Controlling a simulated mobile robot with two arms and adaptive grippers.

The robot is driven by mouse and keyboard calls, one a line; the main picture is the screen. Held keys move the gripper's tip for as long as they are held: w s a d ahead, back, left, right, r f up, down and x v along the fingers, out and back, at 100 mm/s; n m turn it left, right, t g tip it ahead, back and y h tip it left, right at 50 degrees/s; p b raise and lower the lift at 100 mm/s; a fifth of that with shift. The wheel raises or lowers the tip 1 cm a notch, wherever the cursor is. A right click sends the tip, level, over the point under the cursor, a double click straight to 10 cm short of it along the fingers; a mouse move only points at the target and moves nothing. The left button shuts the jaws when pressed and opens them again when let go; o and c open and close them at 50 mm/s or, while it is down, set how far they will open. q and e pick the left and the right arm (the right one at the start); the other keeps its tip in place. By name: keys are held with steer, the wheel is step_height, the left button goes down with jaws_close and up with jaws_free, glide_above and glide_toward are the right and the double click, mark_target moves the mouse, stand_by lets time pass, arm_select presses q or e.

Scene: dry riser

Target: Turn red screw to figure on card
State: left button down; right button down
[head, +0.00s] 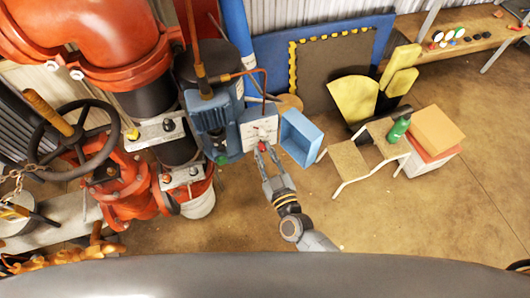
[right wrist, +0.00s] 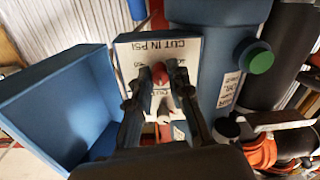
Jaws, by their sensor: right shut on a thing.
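The red screw (right wrist: 159,72) shows between the fingertips of my right gripper (right wrist: 160,78) in the right wrist view. The gripper is shut on it, in front of a white panel (right wrist: 135,50) that reads "CUT IN PSI" upside down. I cannot tell which print is the card. My left gripper is not in view.
An open blue box-like cover (head: 300,138) stands right beside the panel. A green cap (right wrist: 260,60) sticks out of the blue housing. Red pipework with a black handwheel (head: 75,140) is at left.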

steer(key=m+b, duration=0.1)
steer(key=m, duration=0.3)
steer(key=shift+m, duration=0.4)
steer(key=shift+m+b, duration=0.55)
steer(key=shift+m, duration=1.65)
steer(key=c, duration=1.2)
jaws_free()
steer(key=shift+s, duration=0.1)
steer(key=v, duration=1.2)
steer(key=shift+a+f, duration=0.1)
